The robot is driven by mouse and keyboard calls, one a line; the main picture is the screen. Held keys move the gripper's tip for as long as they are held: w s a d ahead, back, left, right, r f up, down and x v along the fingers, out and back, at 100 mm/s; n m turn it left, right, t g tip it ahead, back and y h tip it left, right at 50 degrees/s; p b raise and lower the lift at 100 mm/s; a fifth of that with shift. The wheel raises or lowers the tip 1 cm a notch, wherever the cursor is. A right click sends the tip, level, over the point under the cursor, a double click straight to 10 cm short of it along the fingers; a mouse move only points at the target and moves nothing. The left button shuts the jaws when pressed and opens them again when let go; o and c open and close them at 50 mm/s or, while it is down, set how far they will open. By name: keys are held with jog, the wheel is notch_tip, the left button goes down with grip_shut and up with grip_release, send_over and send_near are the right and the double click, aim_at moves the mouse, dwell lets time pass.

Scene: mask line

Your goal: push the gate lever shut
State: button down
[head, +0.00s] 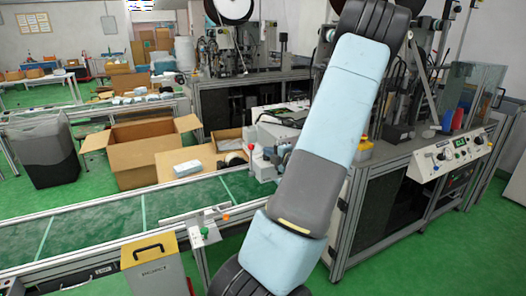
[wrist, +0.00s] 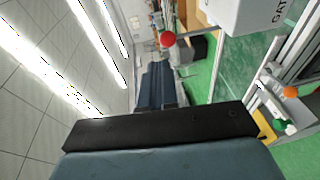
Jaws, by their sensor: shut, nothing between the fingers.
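The gate lever shows as a red ball knob (wrist: 168,39) in the wrist view, just past my fingertips and apart from them in the picture. Beside it is a white box (wrist: 243,14) with lettering that begins "GAT". In the head view the red knob (head: 251,147) stands at the far side of the conveyor, left of my arm. My gripper (wrist: 158,70) is shut and empty, its fingers pointing towards the knob. I cannot tell the gap in depth. In the head view my arm hides most of my gripper and part of the lever's mount.
The green conveyor (head: 100,224) runs across the front. An orange knob (head: 225,217) on a small bracket and a yellow-topped box (head: 149,250) are at its near side. An open carton (head: 140,150) stands behind it. A machine bench with a control panel (head: 451,154) stands at right.

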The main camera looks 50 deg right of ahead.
jog(key=shift+v, duration=2.75)
jog(key=shift+w+r, duration=0.1)
jog(key=shift+r, duration=0.1)
jog(key=w+a+r+n+g+y, duration=0.2)
jog(key=w+a+n+y, duration=0.1)
jog(key=a+n, duration=0.45)
jog(key=w+a+r+n+g+y, duration=0.1)
jog(key=w+a+r+n+y, duration=0.2)
jog(key=a+n, duration=0.45)
jog(key=w+a+r+n+g+y, duration=0.15)
jog(key=a+n+y, duration=0.3)
jog(key=a, duration=0.45)
jog(key=s+a+r+n+g+h, duration=0.15)
jog(key=s+a+n+g, duration=0.25)
jog(key=a+n, duration=0.55)
jog(key=s+a+r+n+g+h, duration=0.1)
jog(key=s+a+r+n+g, duration=0.25)
jog(key=a+n, duration=0.65)
jog(key=s+a+r+n+t+h, duration=0.1)
jog(key=s+r+n+h, duration=0.3)
jog(key=n, duration=1.3)
jog(key=s+r, duration=0.3)
jog(key=s, duration=0.1)
jog(key=shift+s+h, duration=0.35)
jog(key=shift+h, duration=0.05)
